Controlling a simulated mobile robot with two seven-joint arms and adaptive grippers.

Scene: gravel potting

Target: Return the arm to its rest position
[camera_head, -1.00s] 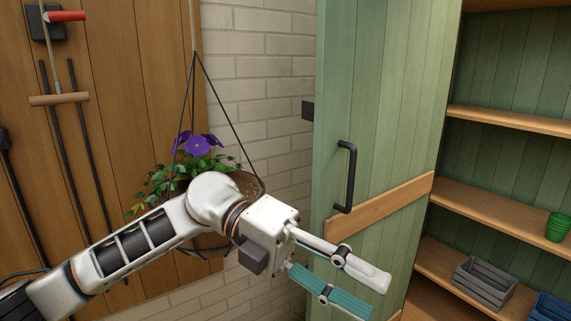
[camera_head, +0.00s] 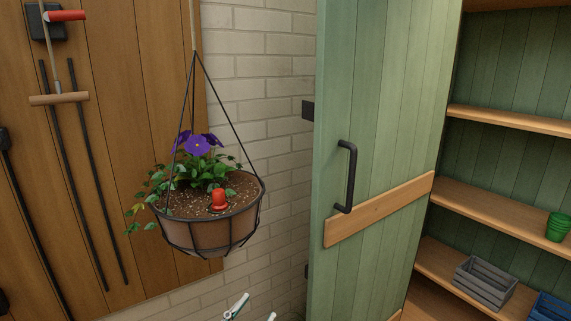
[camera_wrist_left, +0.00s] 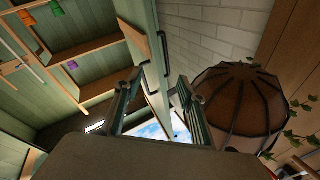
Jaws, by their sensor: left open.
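My left gripper (camera_head: 254,313) shows only by its fingertips at the bottom edge of the head view, low and below the hanging pot. In the left wrist view its two fingers (camera_wrist_left: 156,104) stand apart with nothing held between them. The rest of my left arm is out of the head view. My right gripper is in neither view.
A hanging pot (camera_head: 194,229) with purple flowers (camera_head: 197,144) and a small red object (camera_head: 218,201) on its soil hangs by the brick wall. The green door (camera_head: 385,130) stands open at right. Shelves hold a green pot (camera_head: 557,227) and a grey crate (camera_head: 485,282).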

